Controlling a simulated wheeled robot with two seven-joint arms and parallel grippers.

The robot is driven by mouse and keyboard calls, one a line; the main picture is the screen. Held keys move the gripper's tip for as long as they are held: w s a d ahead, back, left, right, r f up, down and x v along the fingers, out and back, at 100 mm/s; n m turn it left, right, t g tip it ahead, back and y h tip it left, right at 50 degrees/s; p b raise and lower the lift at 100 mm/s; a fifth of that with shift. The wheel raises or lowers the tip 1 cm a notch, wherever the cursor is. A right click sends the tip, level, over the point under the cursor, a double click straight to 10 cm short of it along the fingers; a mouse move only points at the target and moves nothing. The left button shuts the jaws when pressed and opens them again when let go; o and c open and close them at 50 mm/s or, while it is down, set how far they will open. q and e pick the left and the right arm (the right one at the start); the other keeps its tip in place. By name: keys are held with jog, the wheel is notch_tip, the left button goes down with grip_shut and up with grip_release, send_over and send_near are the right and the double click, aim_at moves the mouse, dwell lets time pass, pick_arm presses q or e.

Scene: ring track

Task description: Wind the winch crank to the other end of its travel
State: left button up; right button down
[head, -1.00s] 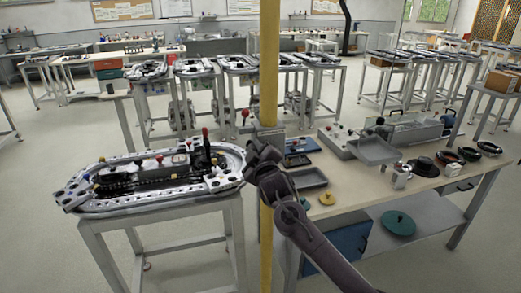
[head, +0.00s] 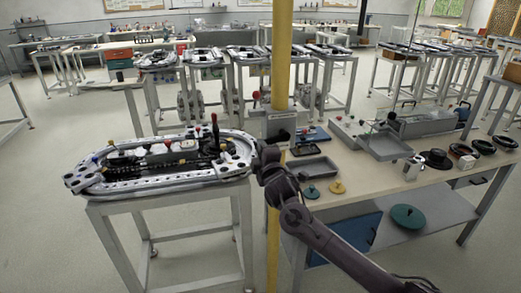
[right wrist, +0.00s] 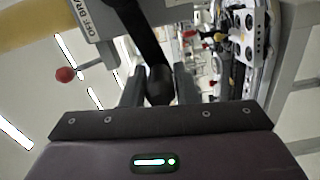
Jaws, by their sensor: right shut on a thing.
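A grey winch box (head: 281,125) is fixed on the yellow post. It also shows in the right wrist view (right wrist: 100,14), tilted, with "OFF" and "BRAKE" lettering. A brake lever with a red knob (right wrist: 65,74) sticks out from it. The black crank arm (right wrist: 143,35) runs from the box down to a dark handle (right wrist: 158,86) between my right fingers. My right gripper (head: 268,158) is just below the box, left of the post, and is shut on that handle; its fingers also show in the right wrist view (right wrist: 158,92). The crank's hub is mostly hidden. My left gripper is out of view.
The ring track (head: 160,165) on its metal stand is close on the left of my right gripper. A workbench (head: 375,185) with trays, lids and black rings is on the right. The yellow post (head: 283,60) stands between them. Floor is free in front of the stand.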

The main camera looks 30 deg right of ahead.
jog(key=shift+f, duration=0.6)
jog(key=c, duration=1.4)
grip_release()
jog(key=shift+o, duration=1)
jog(key=shift+r, duration=0.1)
jog(key=shift+d+r, duration=0.1)
jog(key=shift+d, duration=0.05)
jog(key=b+v, duration=0.2)
jog(key=v, duration=0.6)
jog(key=shift+w+d, duration=0.1)
